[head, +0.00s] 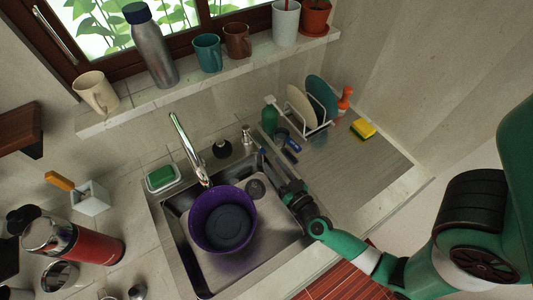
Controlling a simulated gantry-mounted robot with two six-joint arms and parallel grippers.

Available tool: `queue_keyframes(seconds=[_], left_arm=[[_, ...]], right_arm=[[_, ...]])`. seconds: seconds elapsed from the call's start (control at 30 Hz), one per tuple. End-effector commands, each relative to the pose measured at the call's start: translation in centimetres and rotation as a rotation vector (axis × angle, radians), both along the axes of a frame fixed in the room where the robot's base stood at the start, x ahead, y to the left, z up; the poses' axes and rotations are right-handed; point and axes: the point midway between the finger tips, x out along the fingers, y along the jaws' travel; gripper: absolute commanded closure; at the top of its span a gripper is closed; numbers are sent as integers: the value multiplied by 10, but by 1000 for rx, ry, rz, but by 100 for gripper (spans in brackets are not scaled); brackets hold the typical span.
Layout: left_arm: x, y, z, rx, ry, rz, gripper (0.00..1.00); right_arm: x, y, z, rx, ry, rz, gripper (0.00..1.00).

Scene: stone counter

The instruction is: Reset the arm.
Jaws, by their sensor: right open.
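My right arm, green and black, reaches in from the right edge over the sink's right rim. Its right gripper (272,165) is open, over the sink's back right edge and right of the tap. I see nothing held between its fingers, though they are small and dark here. A purple bowl (203,247) stands in the metal sink (169,222), left of the gripper and apart from it. The bowl has a dark round inside. My left gripper does not show.
The tap (185,145) rises behind the sink. A dish rack (316,130) with plates, a green bottle (269,121) and a yellow sponge (362,129) stand at the back right. A red flask (85,240) is at left. The drainboard's front (350,175) is clear.

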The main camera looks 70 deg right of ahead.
Motion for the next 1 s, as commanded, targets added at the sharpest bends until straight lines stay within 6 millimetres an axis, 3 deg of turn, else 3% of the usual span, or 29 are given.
queue_keyframes(seconds=[0.67,0.77,1.0], left_arm=[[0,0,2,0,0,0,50],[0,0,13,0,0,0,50],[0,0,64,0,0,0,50]], right_arm=[[-6,4,1,-1,-1,0,52],[-6,4,12,-1,-1,0,52],[-6,4,63,-1,-1,0,52]])
